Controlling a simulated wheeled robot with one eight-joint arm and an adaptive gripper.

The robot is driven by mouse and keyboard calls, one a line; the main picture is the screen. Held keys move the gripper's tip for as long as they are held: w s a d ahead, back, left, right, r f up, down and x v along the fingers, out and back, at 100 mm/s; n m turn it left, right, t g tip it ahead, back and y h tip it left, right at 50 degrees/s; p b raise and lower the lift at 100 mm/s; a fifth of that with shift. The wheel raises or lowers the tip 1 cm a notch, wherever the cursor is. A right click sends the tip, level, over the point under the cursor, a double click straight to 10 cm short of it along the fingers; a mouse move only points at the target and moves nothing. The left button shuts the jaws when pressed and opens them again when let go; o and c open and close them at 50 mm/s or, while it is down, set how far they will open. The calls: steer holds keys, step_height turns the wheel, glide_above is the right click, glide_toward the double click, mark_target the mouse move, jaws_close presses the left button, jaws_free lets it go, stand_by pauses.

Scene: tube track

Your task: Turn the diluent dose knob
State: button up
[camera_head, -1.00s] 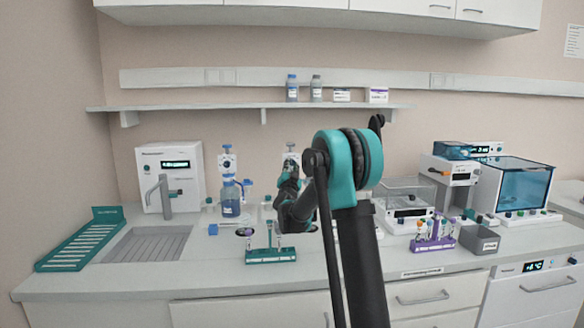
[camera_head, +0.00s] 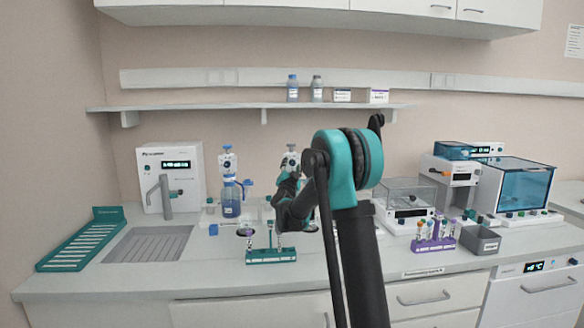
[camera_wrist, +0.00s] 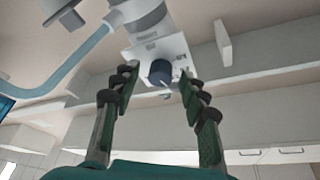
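A dark round knob (camera_wrist: 160,72) sits on the front of a white dispenser head (camera_wrist: 172,50) in the wrist view. My gripper (camera_wrist: 159,88) is open below and around the line of the knob, with one finger on each side. I see clear gaps beside the knob, and neither finger visibly touches it. In the head view my gripper (camera_head: 287,183) is just below the right dispenser head (camera_head: 290,158), and my arm hides what is under it. A similar dispenser (camera_head: 227,162) stands on the left on a blue bottle (camera_head: 231,204). The knob's label is not readable.
A teal tube rack (camera_head: 271,256) stands in front of my gripper. A purple tube rack (camera_head: 434,245) and a grey box (camera_head: 480,240) are to the right. A wall shelf (camera_head: 200,107) runs above the dispensers. The sink drainer (camera_head: 148,245) is at left.

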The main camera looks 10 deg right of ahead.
steer(key=shift+s, duration=0.1)
steer(key=shift+s+a+f, duration=0.1)
steer(key=shift+s, duration=0.15)
steer(key=s+a, duration=0.3)
steer(key=s, duration=0.9)
steer(key=shift+s+d+f, duration=0.1)
